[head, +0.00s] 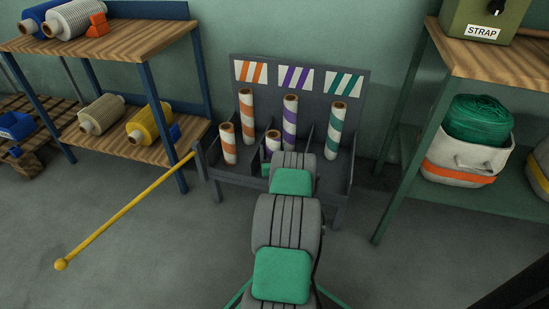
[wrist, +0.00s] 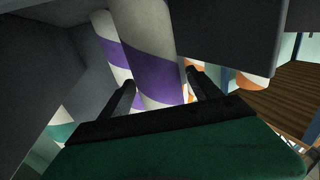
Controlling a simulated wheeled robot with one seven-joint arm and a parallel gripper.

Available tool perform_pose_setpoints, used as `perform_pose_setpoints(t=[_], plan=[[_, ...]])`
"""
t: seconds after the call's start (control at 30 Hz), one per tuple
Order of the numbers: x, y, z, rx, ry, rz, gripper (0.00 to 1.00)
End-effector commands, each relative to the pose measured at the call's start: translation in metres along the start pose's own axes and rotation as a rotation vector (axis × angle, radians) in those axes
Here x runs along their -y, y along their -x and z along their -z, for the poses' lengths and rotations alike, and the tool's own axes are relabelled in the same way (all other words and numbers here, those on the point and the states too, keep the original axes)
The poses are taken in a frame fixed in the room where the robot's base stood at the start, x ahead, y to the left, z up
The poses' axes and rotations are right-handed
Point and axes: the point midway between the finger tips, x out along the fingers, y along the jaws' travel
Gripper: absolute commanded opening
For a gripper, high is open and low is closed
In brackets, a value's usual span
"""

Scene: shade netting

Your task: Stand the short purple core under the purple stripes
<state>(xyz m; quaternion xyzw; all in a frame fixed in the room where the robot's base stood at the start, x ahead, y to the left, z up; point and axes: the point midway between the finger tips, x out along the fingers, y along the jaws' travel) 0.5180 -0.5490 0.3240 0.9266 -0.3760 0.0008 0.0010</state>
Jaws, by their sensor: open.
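The short purple core (head: 273,143) stands upright at the front of the rack's middle bay, under the purple stripes (head: 296,78). My arm hides its base in the head view. The tall purple core (head: 290,120) stands behind it to the right. In the wrist view the short purple core (wrist: 150,60) lies between the two fingers of my open gripper (wrist: 160,80), with the tall purple core (wrist: 108,45) beyond on the left. I cannot tell whether the fingers touch the core. In the head view my arm mostly hides the gripper.
The dark rack (head: 355,95) has dividers beside the middle bay. A tall orange core (head: 247,112) and a short orange core (head: 228,145) stand left, a tall green core (head: 336,132) right. A yellow rod (head: 125,210) sticks out front left. Shelves flank the rack.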

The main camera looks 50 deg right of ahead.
Motion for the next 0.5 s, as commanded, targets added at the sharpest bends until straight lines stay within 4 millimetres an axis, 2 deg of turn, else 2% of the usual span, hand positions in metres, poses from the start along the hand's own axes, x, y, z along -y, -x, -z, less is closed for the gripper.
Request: perform_pose_setpoints(t=[0.3,0.5], plan=[[-0.002,0.078,0.0,0.006,-0.005,-0.005,0.73],[-0.001,0.111,-0.001,0.004,-0.003,-0.002,0.73]])
